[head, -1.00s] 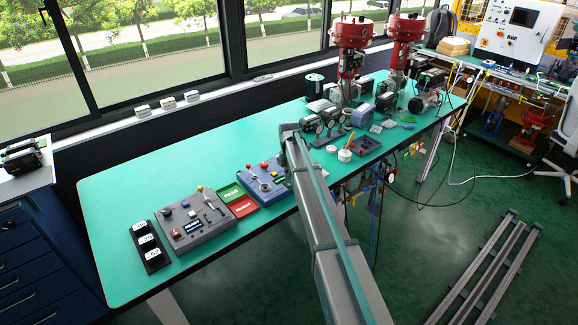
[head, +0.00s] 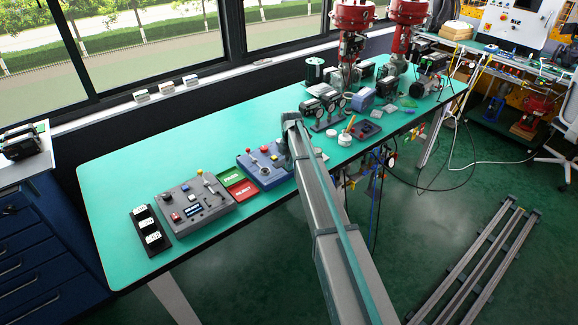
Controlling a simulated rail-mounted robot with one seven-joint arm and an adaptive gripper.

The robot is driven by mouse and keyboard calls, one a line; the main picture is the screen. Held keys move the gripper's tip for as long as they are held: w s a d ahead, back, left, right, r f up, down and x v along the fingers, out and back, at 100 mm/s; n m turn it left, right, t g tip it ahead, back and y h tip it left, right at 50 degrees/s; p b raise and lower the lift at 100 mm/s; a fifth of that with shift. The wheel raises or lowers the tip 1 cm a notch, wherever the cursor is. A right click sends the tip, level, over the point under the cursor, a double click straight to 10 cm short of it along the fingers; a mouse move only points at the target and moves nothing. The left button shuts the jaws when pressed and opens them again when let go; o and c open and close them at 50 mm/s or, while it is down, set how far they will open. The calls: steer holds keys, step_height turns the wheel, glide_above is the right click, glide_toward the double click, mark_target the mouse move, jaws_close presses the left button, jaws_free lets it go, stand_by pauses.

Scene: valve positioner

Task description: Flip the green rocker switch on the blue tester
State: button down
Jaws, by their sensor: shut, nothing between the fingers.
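The blue tester (head: 249,168) lies on the green bench, with red and yellow knobs and small controls on its top panel. Its green rocker switch cannot be made out at this size. My arm reaches in from the bottom of the head view, and its end bends down at the tester's right side. My gripper (head: 285,160) is small and dark there, partly hidden by my arm. It is shut and holds nothing. I cannot tell whether it touches the tester.
Green and red trays (head: 243,188) lie left of the blue tester, then a grey control box (head: 214,211) and a dark strip with white meters (head: 150,249). Gauges (head: 322,106), a white round pot (head: 345,139) and red-topped valves (head: 353,16) stand to the right.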

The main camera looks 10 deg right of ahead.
steer(key=shift+w+a+r, duration=0.1)
steer(key=shift+w+a, duration=0.3)
steer(key=shift+w, duration=0.35)
steer(key=shift+s+r+p, duration=0.1)
steer(key=shift+r+p, duration=0.2)
steer(key=shift+r, duration=0.3)
step_height(320, 180, up, 13)
steer(key=s+b, duration=0.1)
steer(key=b, duration=0.1)
steer(key=shift+s+d+b, duration=0.25)
steer(key=shift+d+b, duration=0.1)
steer(key=shift+d, duration=0.1)
steer(key=shift+f, duration=0.1)
